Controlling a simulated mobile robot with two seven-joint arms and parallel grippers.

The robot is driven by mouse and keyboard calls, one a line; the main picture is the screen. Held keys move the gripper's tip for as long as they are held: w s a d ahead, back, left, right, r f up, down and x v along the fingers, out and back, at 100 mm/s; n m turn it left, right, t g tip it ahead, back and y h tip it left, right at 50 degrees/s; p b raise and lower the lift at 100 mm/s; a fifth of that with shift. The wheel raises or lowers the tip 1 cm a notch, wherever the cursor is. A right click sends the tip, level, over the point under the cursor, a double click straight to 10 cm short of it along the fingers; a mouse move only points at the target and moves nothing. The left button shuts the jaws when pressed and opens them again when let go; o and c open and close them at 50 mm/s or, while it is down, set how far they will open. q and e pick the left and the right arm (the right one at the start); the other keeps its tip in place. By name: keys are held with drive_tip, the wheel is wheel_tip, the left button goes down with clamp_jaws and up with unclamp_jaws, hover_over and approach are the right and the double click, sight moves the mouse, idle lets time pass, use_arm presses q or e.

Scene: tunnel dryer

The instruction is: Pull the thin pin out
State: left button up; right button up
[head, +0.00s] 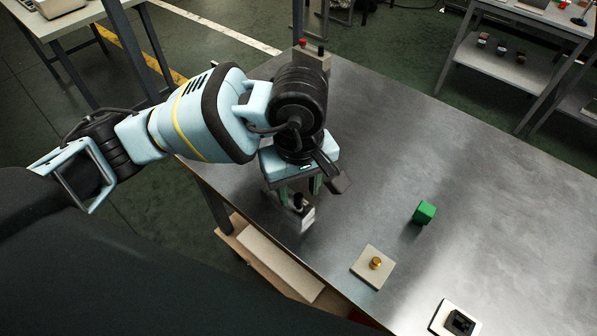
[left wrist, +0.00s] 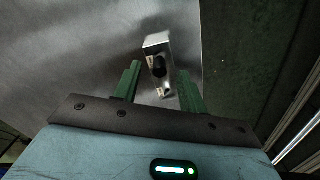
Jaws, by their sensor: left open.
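A small metallic block (head: 307,219) stands near the table's left front edge, partly hidden under my left gripper (head: 299,190). A dark, pin-like piece (head: 298,201) shows at the block in the head view. In the left wrist view the block (left wrist: 156,42) has a black rounded piece (left wrist: 158,66) on it, between the green fingers of my left gripper (left wrist: 159,75). The fingers are open, with a gap on both sides of the black piece. I cannot tell whether a thin shaft shows below it. My right gripper is not in view.
On the metal table (head: 480,190) are a green cube (head: 424,213), a beige plate (head: 364,277) with a brass knob (head: 376,262), and a white plate with a black fitting (head: 459,322). A button box (head: 311,61) stands at the back corner. The table's right side is clear.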

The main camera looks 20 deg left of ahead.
sight(299, 204)
use_arm(q)
drive_tip(key=shift+f, duration=1.3)
clamp_jaws()
